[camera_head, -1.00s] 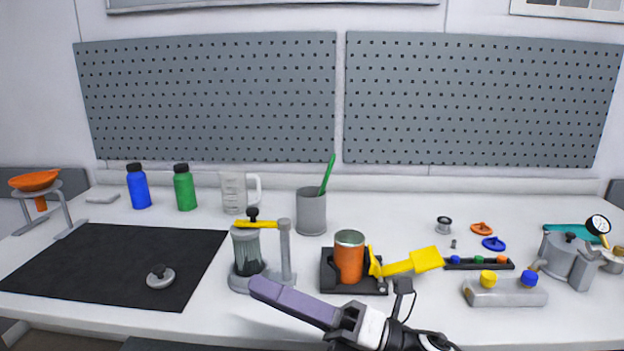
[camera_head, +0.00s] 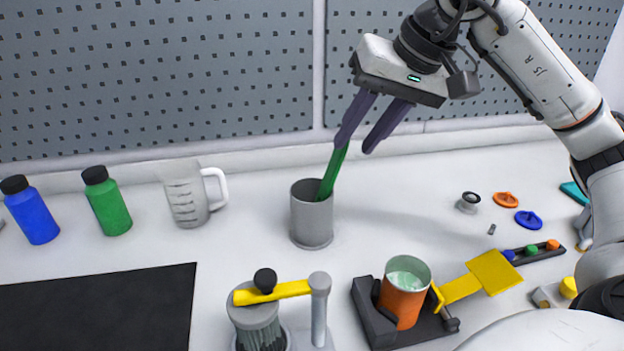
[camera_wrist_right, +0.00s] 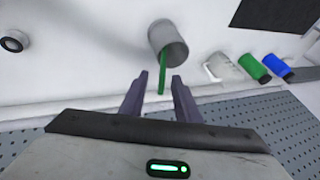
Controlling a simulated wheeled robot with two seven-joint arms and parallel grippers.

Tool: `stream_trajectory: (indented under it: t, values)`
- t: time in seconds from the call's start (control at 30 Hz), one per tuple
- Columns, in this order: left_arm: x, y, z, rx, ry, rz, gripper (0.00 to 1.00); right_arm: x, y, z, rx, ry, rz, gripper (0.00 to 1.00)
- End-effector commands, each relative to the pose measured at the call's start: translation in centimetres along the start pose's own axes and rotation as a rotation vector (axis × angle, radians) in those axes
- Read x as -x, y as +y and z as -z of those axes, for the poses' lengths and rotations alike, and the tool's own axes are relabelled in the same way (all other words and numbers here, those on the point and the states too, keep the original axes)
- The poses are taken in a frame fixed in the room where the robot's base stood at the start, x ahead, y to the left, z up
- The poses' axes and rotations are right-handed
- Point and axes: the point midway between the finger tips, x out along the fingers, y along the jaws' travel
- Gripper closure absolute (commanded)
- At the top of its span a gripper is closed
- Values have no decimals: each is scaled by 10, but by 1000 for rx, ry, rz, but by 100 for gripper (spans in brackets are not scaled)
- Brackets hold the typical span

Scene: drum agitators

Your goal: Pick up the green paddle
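The green paddle (camera_head: 331,172) stands tilted in a grey cup (camera_head: 311,222), its handle sticking up out of the rim. The paddle's lower end is hidden inside the cup. My right gripper (camera_head: 354,148) is above the cup with its two purple fingers apart, one finger overlapping the top of the handle in the head view. In the right wrist view the paddle's handle (camera_wrist_right: 162,80) reaches up between the fingertips of the open right gripper (camera_wrist_right: 159,77), with gaps on both sides. My left gripper is not in view.
A clear measuring jug (camera_head: 186,196) and a green bottle (camera_head: 107,202) stand left of the cup. In front are a stand with a yellow bar (camera_head: 272,292) and an orange container (camera_head: 402,296) in a black holder. The pegboard (camera_head: 160,75) rises behind.

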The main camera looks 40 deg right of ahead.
Motion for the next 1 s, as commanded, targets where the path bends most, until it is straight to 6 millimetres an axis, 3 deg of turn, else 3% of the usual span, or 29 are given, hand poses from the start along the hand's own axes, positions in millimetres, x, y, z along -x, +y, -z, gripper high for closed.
stream_trajectory:
  t: [0.1,0.37,0.63,0.97,1.0]
  values:
    - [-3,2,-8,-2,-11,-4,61,-22,0,-2,1,-6,-1,70]
    - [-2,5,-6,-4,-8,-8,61,-44,-2,-1,0,-5,1,70]
    - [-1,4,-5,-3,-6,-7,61,-83,-6,0,0,-7,2,70]
    - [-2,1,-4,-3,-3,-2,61,-91,-6,1,0,-4,2,70]
    - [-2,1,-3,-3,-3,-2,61,-90,-6,1,0,-4,2,75]
